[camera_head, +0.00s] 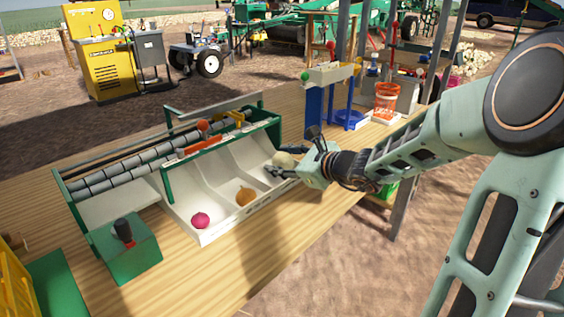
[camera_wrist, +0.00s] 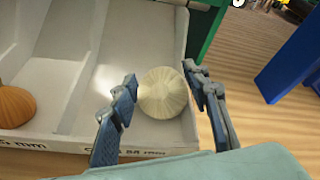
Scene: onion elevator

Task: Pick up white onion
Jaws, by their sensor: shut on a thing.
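The white onion (camera_wrist: 164,92) is pale and round. In the wrist view it sits between the two fingers of my gripper (camera_wrist: 160,92), at the right compartment of the white sorting tray (camera_wrist: 75,60). In the head view the white onion (camera_head: 284,160) shows at the tray's right end, partly covered by my gripper (camera_head: 283,168). The gripper is shut on it. I cannot tell whether the onion still touches the tray floor. A yellow-brown onion (camera_head: 245,196) lies in the middle compartment and a red onion (camera_head: 201,220) in the left one.
The tray belongs to a small green-framed sorter with grey rollers (camera_head: 150,160) on a wooden table (camera_head: 265,240). A green box with a black knob (camera_head: 125,250) stands at left.

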